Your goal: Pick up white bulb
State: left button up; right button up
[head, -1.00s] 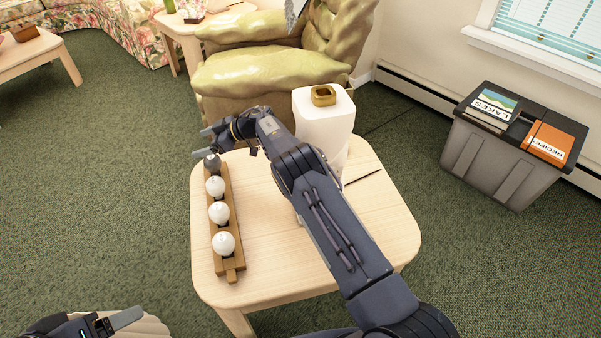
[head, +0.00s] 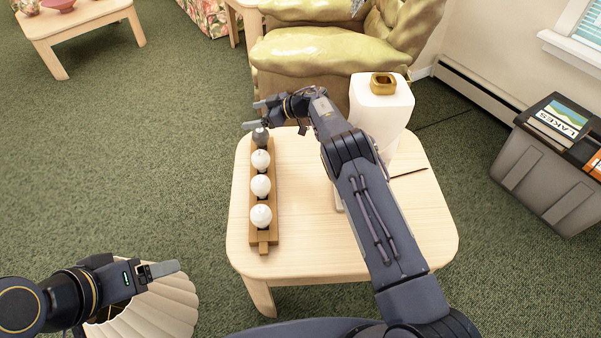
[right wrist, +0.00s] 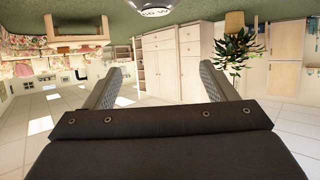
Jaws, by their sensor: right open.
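Three white bulbs stand in a row on a wooden rack (head: 264,238) on the light wood table: the near one (head: 261,216), the middle one (head: 261,186) and the far one (head: 261,160). A dark grey bulb (head: 261,136) sits at the rack's far end. My right gripper (head: 258,114) is open and empty, close to the dark bulb and beyond the white ones.
The table (head: 310,255) also bears a white vessel (head: 384,110) with a gold top and a thin dark stick (head: 408,172). A green armchair (head: 310,55) stands behind. A grey bin (head: 545,180) is at right. A pale ribbed object (head: 150,312) lies below my left gripper.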

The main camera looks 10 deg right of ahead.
jog(key=w+d+r+m+t+h, duration=0.2)
jog(key=w+r+m+t+h, duration=0.1)
jog(key=w+r+t, duration=0.35)
jog(key=m+g+h, duration=0.1)
jog(key=g+h, duration=0.8)
jog(key=g, duration=0.3)
send_over(260, 180)
jog(key=f, duration=0.5)
jog(key=shift+w+f, duration=0.25)
jog(key=shift+f, duration=0.15)
notch_tip(260, 180, down, 6)
jog(key=shift+s+f, duration=0.1)
jog(key=shift+s, duration=0.05)
jog(key=shift+d+f, duration=0.1)
jog(key=shift+f, duration=2.65)
jog(key=c, duration=1)
